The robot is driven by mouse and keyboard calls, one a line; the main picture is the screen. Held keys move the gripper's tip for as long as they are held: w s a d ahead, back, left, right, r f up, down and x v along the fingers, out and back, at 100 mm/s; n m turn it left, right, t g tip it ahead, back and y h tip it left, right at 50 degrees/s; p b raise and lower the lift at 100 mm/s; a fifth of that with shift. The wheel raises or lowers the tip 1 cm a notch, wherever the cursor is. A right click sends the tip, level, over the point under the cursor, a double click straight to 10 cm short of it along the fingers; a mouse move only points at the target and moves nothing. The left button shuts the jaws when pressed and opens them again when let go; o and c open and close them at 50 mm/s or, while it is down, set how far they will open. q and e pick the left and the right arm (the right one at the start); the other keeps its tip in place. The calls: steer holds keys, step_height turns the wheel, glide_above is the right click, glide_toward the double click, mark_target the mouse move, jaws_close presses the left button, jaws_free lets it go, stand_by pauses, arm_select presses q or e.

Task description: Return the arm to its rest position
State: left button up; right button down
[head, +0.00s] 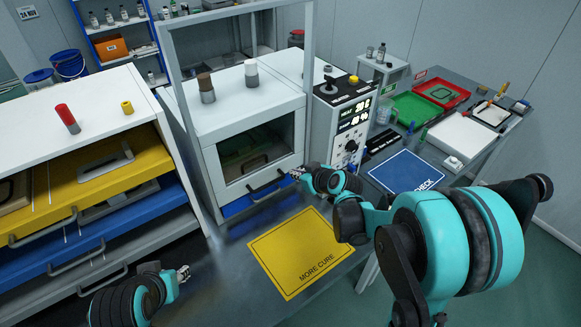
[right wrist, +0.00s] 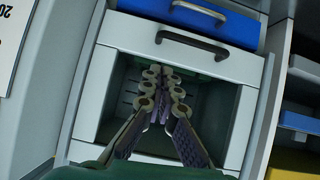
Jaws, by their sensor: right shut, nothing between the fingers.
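My right arm reaches in from the right in the head view. Its gripper (head: 297,173) is in front of the grey curing cabinet (head: 205,165), close to the dark bar handle (head: 266,183) below the window. In the right wrist view the gripper (right wrist: 163,78) is shut and empty, seen against the cabinet window (right wrist: 215,110). The handle (right wrist: 192,45) shows beyond the fingertips there; I cannot tell whether they touch it.
A yellow "MORE CURE" mat (head: 300,252) and a blue "CHECK" mat (head: 407,174) lie on the bench. A control box (head: 345,120) stands right of the cabinet. Green (head: 412,108) and red (head: 440,92) trays lie beyond. A drawer rack (head: 90,190) stands left.

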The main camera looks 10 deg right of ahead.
steer(key=s+f+m+g+h+b, duration=0.2)
steer(key=s+b, duration=0.4)
steer(key=s, duration=2.1)
steer(key=m+g+h, duration=0.1)
steer(key=m, duration=0.1)
steer(key=shift+m+g+h, duration=0.3)
steer(key=shift+m, duration=0.1)
steer(key=shift+f, duration=0.1)
